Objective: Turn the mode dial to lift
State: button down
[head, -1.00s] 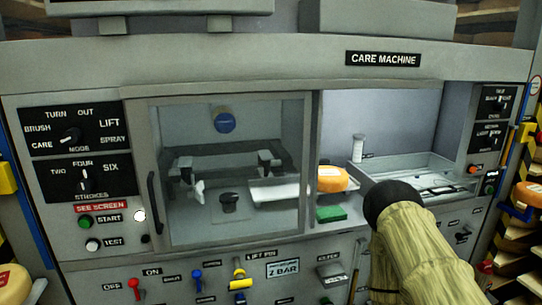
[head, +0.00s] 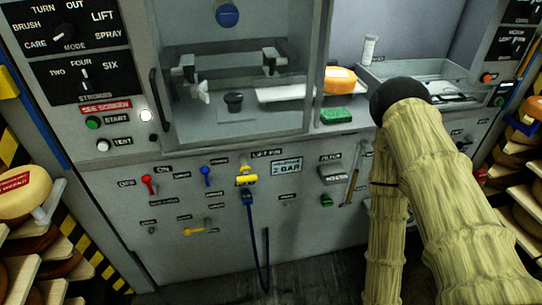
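The mode dial (head: 67,34) is a black knob on a black panel at the upper left of the head view. The words CARE, BRUSH, TURN, OUT, LIFT and SPRAY stand around it. Its pointer seems to lean to the lower left, towards CARE; LIFT is at its upper right. The strokes dial (head: 86,80) sits on the panel just below. My arm, in a yellowish sleeve with a black joint, is at the right, far from the dial. My gripper is not in view.
A glass-fronted chamber (head: 235,90) with a dark handle stands right of the dials. An orange cheese (head: 340,80) and a green block (head: 336,115) lie by the open bay. Cheese racks (head: 25,250) flank the machine. Dark floor shows below.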

aim_at(65, 32)
jog(key=u, duration=0.25)
jog(key=k, duration=0.3)
jog(key=u, duration=1)
jog(key=k, duration=1.05)
jog(key=i, duration=0.9)
jog(key=z, duration=0.2)
